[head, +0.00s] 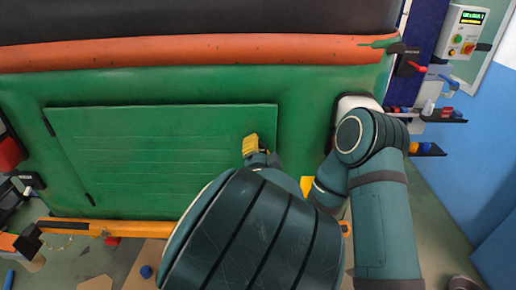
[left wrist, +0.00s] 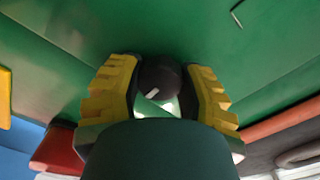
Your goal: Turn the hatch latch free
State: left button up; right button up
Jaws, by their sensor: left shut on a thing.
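The green hatch (head: 150,160) is a flat panel on the side of the green body, with dark hinges at its left edge. My left gripper (head: 255,148) is at the hatch's right edge, with a yellow finger showing. In the left wrist view, its yellow and black fingers (left wrist: 160,72) close on both sides of a dark round latch knob (left wrist: 158,83). The knob is hidden by the gripper in the head view.
An orange padded roll (head: 200,52) runs above the hatch and an orange bar (head: 120,229) below it. A control box (head: 463,32) and small shelves (head: 444,117) with items stand at the right. Cardboard pieces (head: 95,283) lie on the floor at the lower left.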

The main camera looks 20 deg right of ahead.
pick_arm(q)
jog(key=shift+r, duration=0.1)
jog(key=o, duration=1.2)
jog(key=shift+w, duration=0.1)
jog(key=v, duration=1.2)
